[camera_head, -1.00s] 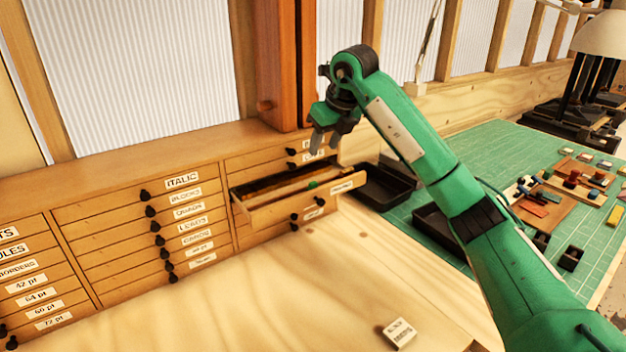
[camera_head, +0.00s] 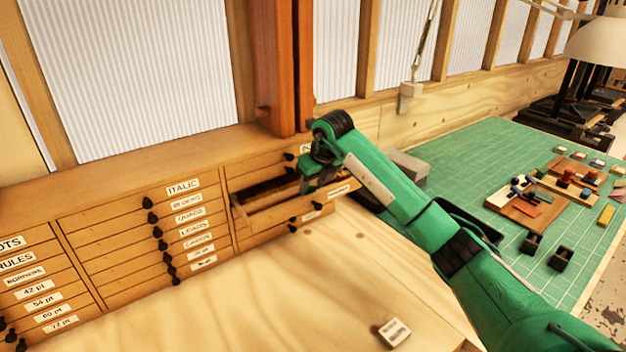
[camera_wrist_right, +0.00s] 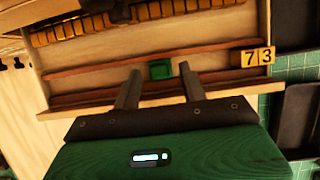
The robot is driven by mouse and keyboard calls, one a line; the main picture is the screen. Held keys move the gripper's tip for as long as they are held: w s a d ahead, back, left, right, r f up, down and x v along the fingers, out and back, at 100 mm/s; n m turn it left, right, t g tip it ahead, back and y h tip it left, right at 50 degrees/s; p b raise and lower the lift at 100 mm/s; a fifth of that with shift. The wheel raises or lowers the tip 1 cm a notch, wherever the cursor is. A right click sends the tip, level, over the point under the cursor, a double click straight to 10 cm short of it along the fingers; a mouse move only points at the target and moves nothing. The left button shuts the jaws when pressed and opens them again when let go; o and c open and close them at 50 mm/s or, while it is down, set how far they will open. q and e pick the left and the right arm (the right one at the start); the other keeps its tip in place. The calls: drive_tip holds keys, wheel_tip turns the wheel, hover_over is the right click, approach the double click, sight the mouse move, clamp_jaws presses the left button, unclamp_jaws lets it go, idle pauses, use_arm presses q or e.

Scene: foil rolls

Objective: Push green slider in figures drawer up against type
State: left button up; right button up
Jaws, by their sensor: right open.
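The figures drawer (camera_head: 285,210) stands pulled out of the wooden cabinet. My right gripper (camera_head: 308,188) is over it, pointing down. In the right wrist view the green slider (camera_wrist_right: 160,70) sits between wooden strips in the drawer. My right gripper (camera_wrist_right: 160,73) shows there open and empty, one fingertip on each side of the slider; whether they touch it I cannot tell. A row of tan type blocks (camera_wrist_right: 100,22) lies along the drawer's far side in that view. Two yellow tiles (camera_wrist_right: 258,56) marked 7 and 3 are at the right. The slider is hidden in the head view.
The cabinet (camera_head: 130,220) has several shut, labelled drawers with dark knobs. A red-brown post (camera_head: 287,70) rises behind the open drawer. A green mat (camera_head: 480,160) with trays and small blocks is at the right. The wooden top in front (camera_head: 250,300) is mostly clear, with one small white block (camera_head: 394,332).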

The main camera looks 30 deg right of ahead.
drive_tip(key=shift+f, duration=0.15)
drive_tip(key=shift+c, duration=0.4)
clamp_jaws()
drive_tip(key=d, duration=0.2)
drive_tip(key=d+b, duration=0.1)
drive_tip(key=d, duration=0.1)
drive_tip(key=shift+w+d, duration=0.1)
drive_tip(key=shift+w, duration=0.25)
drive_tip(key=shift+o, duration=0.4)
unclamp_jaws()
